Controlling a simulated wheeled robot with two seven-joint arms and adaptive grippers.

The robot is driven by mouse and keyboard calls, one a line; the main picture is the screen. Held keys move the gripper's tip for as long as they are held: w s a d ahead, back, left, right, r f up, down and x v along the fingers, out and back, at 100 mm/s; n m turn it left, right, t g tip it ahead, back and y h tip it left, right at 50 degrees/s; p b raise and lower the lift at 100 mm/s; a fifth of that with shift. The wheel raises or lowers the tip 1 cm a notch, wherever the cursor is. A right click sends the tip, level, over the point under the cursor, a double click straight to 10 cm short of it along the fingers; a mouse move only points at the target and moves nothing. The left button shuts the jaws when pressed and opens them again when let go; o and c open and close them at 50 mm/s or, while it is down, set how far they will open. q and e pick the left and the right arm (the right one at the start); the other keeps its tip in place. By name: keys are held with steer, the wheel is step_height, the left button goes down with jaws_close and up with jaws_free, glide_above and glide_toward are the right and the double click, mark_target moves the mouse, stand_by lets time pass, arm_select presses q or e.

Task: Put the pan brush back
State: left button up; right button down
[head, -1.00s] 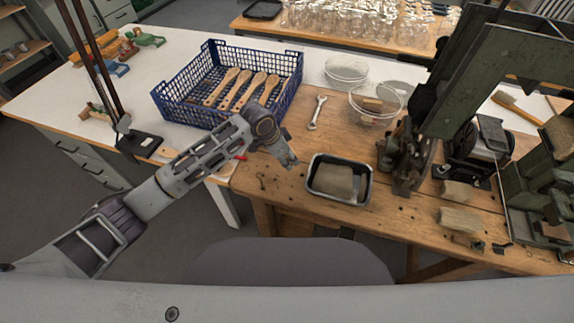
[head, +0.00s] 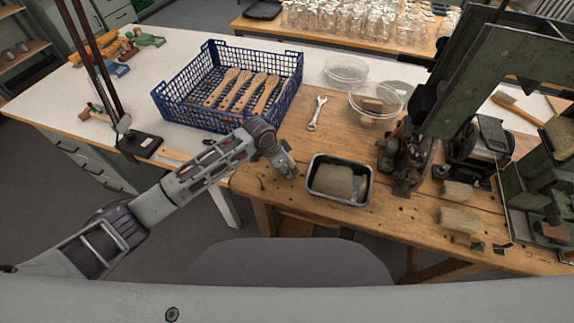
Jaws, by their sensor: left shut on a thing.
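My left gripper (head: 288,172) is low over the front of the wooden bench, just left of a dark metal pan (head: 311,190). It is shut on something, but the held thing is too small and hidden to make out. The pan holds a pale tan mass. A blue plastic crate (head: 190,114) stands behind the gripper on the white table, with several wooden-handled brushes (head: 251,92) lying side by side in it. Another wooden-handled brush (head: 517,108) lies at the far right. I cannot tell which is the pan brush. My right gripper is out of view.
A wrench (head: 317,113) and two clear bowls (head: 346,70) (head: 376,104) lie behind the pan. Green machinery (head: 480,95) and bristle blocks (head: 459,219) crowd the right. A dark-based stand (head: 139,145) is left of the crate.

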arm_select(q)
steer(key=shift+f, duration=0.1)
stand_by(0.3)
steer(key=o, duration=0.9)
steer(key=shift+v, duration=6.15)
